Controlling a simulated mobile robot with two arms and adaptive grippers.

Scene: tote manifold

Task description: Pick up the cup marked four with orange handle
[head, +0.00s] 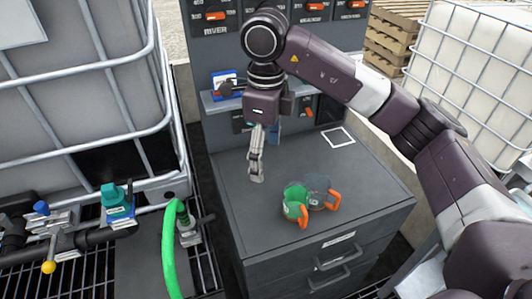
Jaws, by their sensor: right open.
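Two cups with orange handles stand close together on the dark grey cabinet top (255,215). One is a green cup (292,207). The other is a grey, partly see-through cup (318,190), just right of and behind the green one. I cannot read a four on either cup at this size. My right gripper (256,177) points down over the cabinet top, to the left of both cups and apart from them. It is open, seen nearly edge-on, with nothing visible between its fingers. My left gripper is out of view.
A grey panel with orange handles (300,18) and a shelf (220,104) stands behind the cabinet. A white square outline (338,138) marks the cabinet's back right. Caged totes stand left (60,70) and right (475,75). A green hose (170,250) and valves are at left.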

